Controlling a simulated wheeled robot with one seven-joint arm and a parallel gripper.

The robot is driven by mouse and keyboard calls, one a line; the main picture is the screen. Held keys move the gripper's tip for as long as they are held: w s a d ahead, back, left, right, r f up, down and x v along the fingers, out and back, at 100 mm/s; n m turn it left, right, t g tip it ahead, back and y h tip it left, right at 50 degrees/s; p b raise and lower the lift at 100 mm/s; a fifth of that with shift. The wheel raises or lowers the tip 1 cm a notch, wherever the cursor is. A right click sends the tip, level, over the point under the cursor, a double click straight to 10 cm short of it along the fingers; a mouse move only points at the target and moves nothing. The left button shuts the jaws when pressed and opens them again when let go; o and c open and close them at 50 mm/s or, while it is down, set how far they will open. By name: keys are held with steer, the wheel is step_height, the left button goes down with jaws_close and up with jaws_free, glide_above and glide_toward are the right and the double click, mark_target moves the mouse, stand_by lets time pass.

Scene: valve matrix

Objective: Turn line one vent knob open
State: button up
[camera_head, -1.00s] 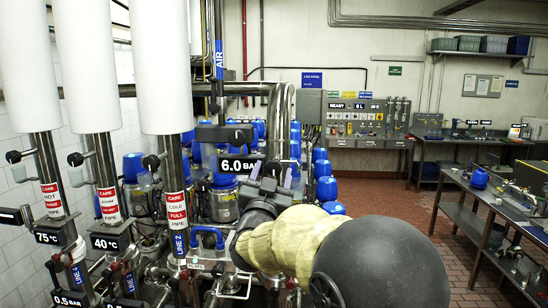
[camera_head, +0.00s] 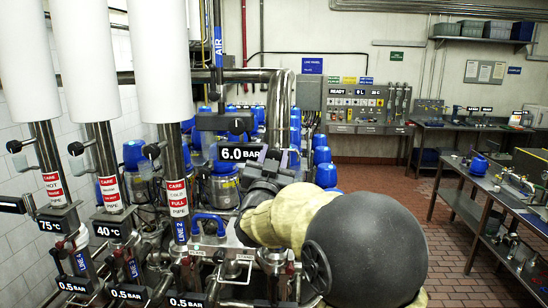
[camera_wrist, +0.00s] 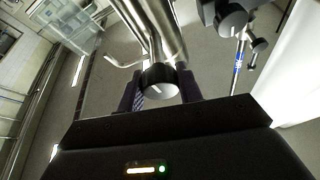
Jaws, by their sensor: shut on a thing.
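In the wrist view a round black knob (camera_wrist: 158,79) with a white mark on its face sits at the end of a bright steel pipe. My gripper (camera_wrist: 159,92) has one dark finger on each side of the knob and is shut on it. In the head view my gripper is mostly hidden behind my arm, just below the 6.0 BAR display (camera_head: 241,153). The held knob cannot be made out there, and no label in the wrist view tells which line it belongs to.
Three white-sleeved pipes stand at the left, with black side knobs (camera_head: 75,148) and red-white labels. A second black knob (camera_wrist: 232,20) is near my gripper in the wrist view. A wall panel (camera_head: 368,108) and a metal bench (camera_head: 500,195) stand beyond. The brick floor at right is clear.

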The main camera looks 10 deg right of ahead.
steer(key=shift+n+b, duration=0.3)
steer(key=shift+b, duration=0.05)
steer(key=n+y+b, duration=0.1)
steer(key=n, duration=0.1)
steer(key=n+t+y+b, duration=0.1)
steer(key=n+b, duration=0.1)
steer(key=shift+f+n+y, duration=0.15)
steer(key=shift+n+y, duration=0.15)
steer(key=shift+n, duration=0.1)
steer(key=n+y+b, duration=0.2)
steer(key=n, duration=0.2)
steer(key=n+y+b, duration=0.2)
steer(key=n, duration=0.1)
steer(key=shift+n, duration=0.4)
steer(key=n+y+b, duration=0.1)
steer(key=n, duration=0.2)
steer(key=n+g+y+b, duration=0.1)
steer(key=n, duration=0.1)
steer(key=shift+n+y+b, duration=0.3)
steer(key=shift+n, duration=0.1)
steer(key=shift+r+n+g+y, duration=0.15)
steer(key=shift+n+g+y, duration=0.2)
steer(key=shift+n, duration=0.85)
steer(key=shift+r+n+g+y, duration=0.15)
steer(key=shift+n+g, duration=0.3)
steer(key=shift+n, duration=0.75)
steer(key=shift+f, duration=0.1)
steer(key=o, duration=1)
